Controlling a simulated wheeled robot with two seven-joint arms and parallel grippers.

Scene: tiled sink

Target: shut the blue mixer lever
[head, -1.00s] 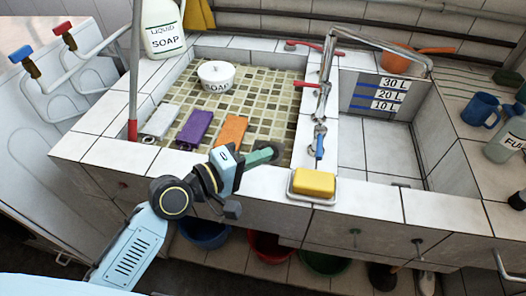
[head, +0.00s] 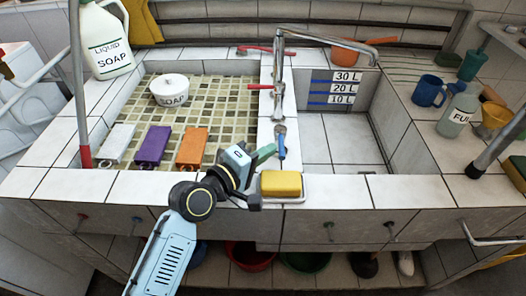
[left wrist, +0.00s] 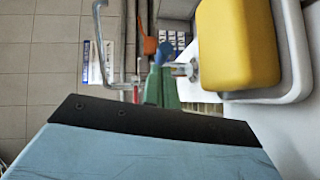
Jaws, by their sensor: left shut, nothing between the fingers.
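The blue mixer lever (head: 281,146) sits on the white tiled divider between the two basins, at the front of a metal fitting, and points toward me. My left gripper (head: 265,153) is just left of the lever, its green fingers shut and empty. The gap between fingertips and lever looks small; I cannot tell whether they touch. In the left wrist view the blue lever (left wrist: 166,51) shows just beyond the green fingertips (left wrist: 160,72), partly hidden by them. My right gripper is not in view.
A yellow sponge (head: 281,183) in a white dish lies close to the gripper, to its right. The tall metal tap (head: 279,75) with a red lever (head: 261,87) stands behind. Purple (head: 153,145) and orange (head: 192,148) blocks lie left in the basin.

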